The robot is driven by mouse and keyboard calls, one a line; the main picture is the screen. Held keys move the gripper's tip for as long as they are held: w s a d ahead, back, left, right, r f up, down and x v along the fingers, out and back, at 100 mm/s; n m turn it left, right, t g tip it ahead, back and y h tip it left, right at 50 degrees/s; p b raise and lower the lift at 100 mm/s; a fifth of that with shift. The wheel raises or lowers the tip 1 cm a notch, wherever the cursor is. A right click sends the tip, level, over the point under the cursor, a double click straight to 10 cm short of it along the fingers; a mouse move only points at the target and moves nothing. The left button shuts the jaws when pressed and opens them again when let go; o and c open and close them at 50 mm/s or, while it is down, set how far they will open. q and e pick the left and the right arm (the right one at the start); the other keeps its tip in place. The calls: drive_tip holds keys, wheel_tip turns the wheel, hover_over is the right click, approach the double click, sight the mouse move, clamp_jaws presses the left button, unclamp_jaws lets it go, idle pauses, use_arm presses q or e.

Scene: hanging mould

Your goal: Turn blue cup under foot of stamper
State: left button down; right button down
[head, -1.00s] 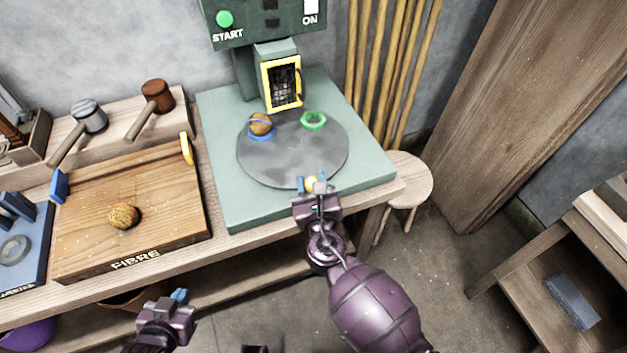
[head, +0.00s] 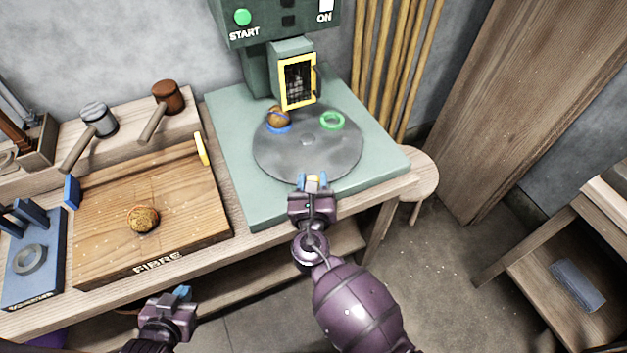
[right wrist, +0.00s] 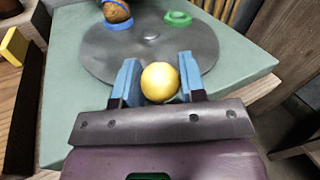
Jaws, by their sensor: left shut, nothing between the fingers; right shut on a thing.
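The blue cup (head: 284,129) sits at the back left of the grey round turntable (head: 300,165) with a brown fibrous ball (head: 277,116) in it. It also shows at the top of the right wrist view (right wrist: 117,22). The stamper (head: 290,50) is a green machine behind; its foot is hidden behind a yellow-framed mesh guard (head: 299,82). My right gripper (head: 314,181) is shut on a yellow ball knob (right wrist: 160,82) at the turntable's near edge. My left gripper (head: 183,292) is shut and empty, low in front of the bench.
A green cup (head: 332,120) is on the turntable's back right. Left of the machine are a wooden board (head: 180,220) with a fibre ball (head: 143,219), two mallets (head: 98,119) and a blue tray (head: 40,285). A stool (head: 425,172) stands at right.

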idle(0.4)
drive_tip(key=c, duration=0.7)
unclamp_jaws()
drive_tip(key=s, duration=1.1)
drive_tip(key=shift+a+p, duration=0.15)
drive_tip(key=shift+p, duration=0.15)
drive_tip(key=shift+w, duration=0.1)
